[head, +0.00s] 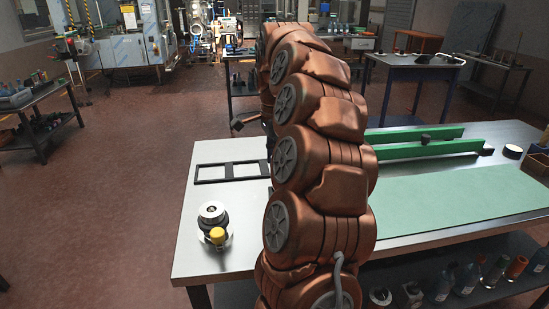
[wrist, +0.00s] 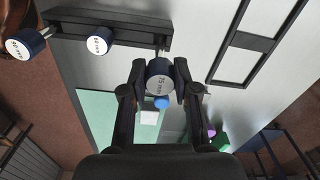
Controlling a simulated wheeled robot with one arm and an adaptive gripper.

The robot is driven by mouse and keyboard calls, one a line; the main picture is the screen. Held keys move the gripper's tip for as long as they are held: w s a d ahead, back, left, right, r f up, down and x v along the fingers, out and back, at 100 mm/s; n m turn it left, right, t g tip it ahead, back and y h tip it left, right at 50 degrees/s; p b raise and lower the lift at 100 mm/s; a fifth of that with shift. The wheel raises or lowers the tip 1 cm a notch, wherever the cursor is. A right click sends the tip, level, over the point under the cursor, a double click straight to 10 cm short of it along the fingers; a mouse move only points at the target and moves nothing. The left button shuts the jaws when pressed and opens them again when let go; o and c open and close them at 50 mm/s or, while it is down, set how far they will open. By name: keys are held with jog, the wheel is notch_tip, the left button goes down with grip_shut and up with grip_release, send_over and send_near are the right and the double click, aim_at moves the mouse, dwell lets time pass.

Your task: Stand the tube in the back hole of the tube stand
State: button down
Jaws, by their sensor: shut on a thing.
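My gripper (wrist: 160,88) shows in the wrist view, its two dark fingers closed on the tube (wrist: 159,77), seen end-on as a dark round body with a pale labelled face. A thin shank runs from it towards the right end of a long black bar, which looks like the tube stand (wrist: 130,22). I cannot tell whether the tube's far end is in a hole or only close above it. Two similar pieces with white labelled faces, one left (wrist: 25,48) and one middle (wrist: 98,44), are at the stand. In the head view my arm hides gripper, tube and stand.
A black frame with rectangular openings (head: 197,174) lies on the metal table (head: 185,240). A round metal piece with a yellow knob (head: 217,235) stands near the table's left front. A green mat (head: 455,195) and green rails (head: 425,150) lie right of my arm.

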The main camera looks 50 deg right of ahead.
jog(key=shift+f+b, duration=1.85)
jog(key=shift+f, duration=0.5)
dwell(0.8)
jog(key=c, duration=0.8)
grip_release()
jog(key=shift+r, duration=0.15)
jog(key=shift+r, duration=3.55)
